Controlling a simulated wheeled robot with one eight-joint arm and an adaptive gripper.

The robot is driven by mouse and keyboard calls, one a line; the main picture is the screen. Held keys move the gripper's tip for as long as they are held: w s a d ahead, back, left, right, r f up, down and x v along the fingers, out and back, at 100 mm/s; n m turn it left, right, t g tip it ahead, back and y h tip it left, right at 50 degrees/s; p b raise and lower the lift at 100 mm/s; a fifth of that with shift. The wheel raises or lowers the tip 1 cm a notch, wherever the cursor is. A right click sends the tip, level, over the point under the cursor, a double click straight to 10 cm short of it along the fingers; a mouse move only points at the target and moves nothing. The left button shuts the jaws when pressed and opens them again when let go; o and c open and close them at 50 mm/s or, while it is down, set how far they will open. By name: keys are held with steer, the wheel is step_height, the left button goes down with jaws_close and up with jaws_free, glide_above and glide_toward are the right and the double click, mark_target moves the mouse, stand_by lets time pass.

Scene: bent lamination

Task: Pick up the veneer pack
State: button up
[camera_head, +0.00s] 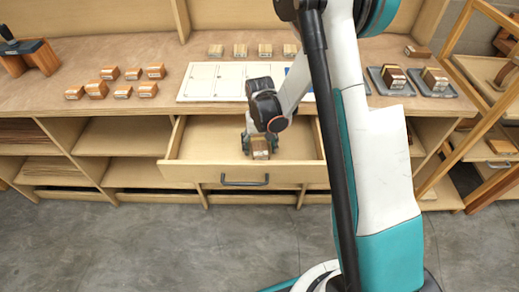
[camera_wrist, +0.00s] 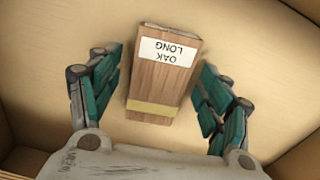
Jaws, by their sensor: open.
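The veneer pack (camera_wrist: 160,85) is a small brown wooden block with a white label reading "OAK LONG" and a yellowish band at its near end. It lies slightly tilted in the wrist view, on the floor of the open drawer (camera_head: 202,140). In the head view the pack (camera_head: 260,149) shows just in front of my gripper (camera_head: 258,143). In the wrist view my gripper (camera_wrist: 160,97) is open, with a teal finger on each side of the pack. Gaps show between the fingers and the pack. In the head view the fingers are partly hidden.
A white panel board (camera_head: 212,82) lies on the bench above the drawer. Several small wooden blocks (camera_head: 97,89) stand at left and more along the back. Grey trays (camera_head: 432,90) with blocks sit at right.

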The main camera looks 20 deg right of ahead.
steer(key=shift+r, duration=0.1)
steer(key=c, duration=1.2)
steer(key=shift+o, duration=0.2)
